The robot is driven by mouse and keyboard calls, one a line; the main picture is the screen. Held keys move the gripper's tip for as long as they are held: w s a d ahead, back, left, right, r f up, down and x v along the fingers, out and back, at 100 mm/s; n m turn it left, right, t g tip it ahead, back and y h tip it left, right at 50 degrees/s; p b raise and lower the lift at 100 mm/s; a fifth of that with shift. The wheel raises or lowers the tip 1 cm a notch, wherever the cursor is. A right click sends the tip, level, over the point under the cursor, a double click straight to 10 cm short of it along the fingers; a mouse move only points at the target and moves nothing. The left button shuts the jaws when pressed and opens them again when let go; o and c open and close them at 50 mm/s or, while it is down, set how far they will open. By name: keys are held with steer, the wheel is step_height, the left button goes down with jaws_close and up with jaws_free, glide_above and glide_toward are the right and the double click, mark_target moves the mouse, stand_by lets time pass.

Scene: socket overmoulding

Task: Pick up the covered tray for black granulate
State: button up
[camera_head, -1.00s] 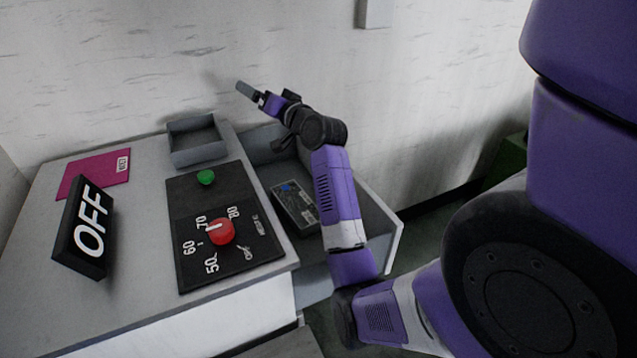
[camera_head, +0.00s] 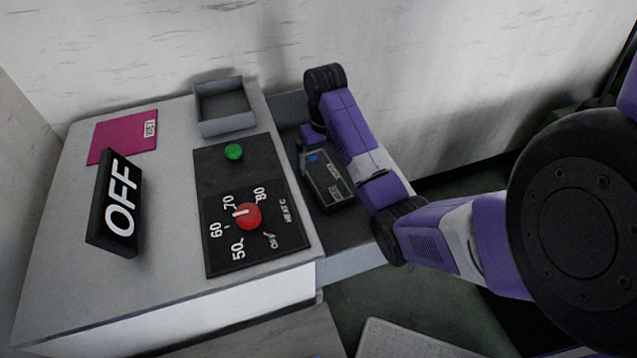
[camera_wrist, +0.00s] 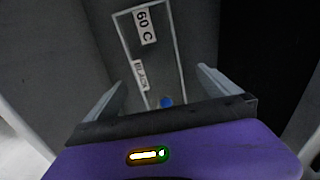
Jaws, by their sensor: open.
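The covered tray for black granulate (camera_head: 334,192) is a dark box with a blue knob and pale labels. It lies in the lower bay to the right of the control panel, partly hidden by my arm. In the wrist view the tray lid (camera_wrist: 160,62) shows the labels "60 C" and "BLACK", with the blue knob close to my gripper. My gripper (camera_wrist: 163,88) is open, with one finger on each side of the lid's near end. I see no contact. In the head view the fingers are hidden behind my arm.
The bay's wall (camera_head: 345,262) bounds the tray's place. To the left are a black panel (camera_head: 222,172) with green and red knobs, a black OFF sign (camera_head: 117,205) and a magenta sheet (camera_head: 112,135). An open grey tray (camera_head: 224,122) stands at the back.

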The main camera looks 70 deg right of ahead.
mark_target(324, 176)
steer(key=shift+s+a+f, duration=0.1)
steer(key=shift+s+f, duration=0.1)
steer(key=shift+f, duration=0.15)
steer(key=shift+f+b, duration=0.6)
steer(key=shift+f, duration=0.3)
steer(key=shift+s+d+f+p, duration=0.15)
steer(key=shift+f+p, duration=0.45)
steer(key=shift+f, duration=2)
steer(key=c, duration=1.9)
steer(key=shift+d+r, duration=0.1)
steer(key=shift+c, duration=0.6)
steer(key=shift+r, duration=0.1)
